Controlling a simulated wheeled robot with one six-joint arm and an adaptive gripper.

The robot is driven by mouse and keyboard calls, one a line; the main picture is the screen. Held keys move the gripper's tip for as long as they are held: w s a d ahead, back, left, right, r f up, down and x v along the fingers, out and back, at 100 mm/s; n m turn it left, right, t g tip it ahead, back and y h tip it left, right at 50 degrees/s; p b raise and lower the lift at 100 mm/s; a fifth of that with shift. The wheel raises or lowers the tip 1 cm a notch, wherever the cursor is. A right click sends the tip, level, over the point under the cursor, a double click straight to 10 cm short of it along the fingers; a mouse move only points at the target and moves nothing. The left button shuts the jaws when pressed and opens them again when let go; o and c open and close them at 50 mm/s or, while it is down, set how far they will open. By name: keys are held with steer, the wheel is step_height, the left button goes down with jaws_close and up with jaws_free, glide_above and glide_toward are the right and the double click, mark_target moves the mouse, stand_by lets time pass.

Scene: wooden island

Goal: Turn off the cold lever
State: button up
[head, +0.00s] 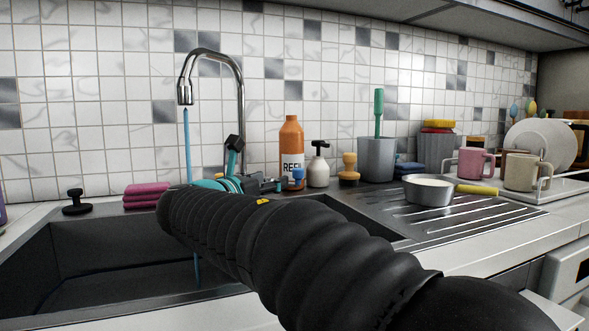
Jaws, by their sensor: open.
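The chrome tap (241,100) arches up behind the sink, and a blue stream of water (187,145) runs from its spout. The stream passes behind my arm and shows again below it in the basin. The tap's base and the cold lever are mostly hidden behind my arm, and I cannot make out the lever for certain. My gripper (247,168), teal and black, is at the tap's base. One finger with a black tip points up in front of the tap's neck. The gripper is open; whether it touches the lever I cannot tell.
The dark sink basin (120,262) lies below my arm. Pink sponges (147,194) and a black plug (75,202) are left. An orange bottle (291,142), a soap dispenser (318,168) and a grey cup (376,160) stand right. A pan (428,191) sits on the drainboard (450,216).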

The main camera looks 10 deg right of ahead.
mark_target(296, 171)
steer(key=p+x, duration=0.1)
steer(key=x, duration=1.2)
steer(key=shift+d, duration=0.15)
jaws_close()
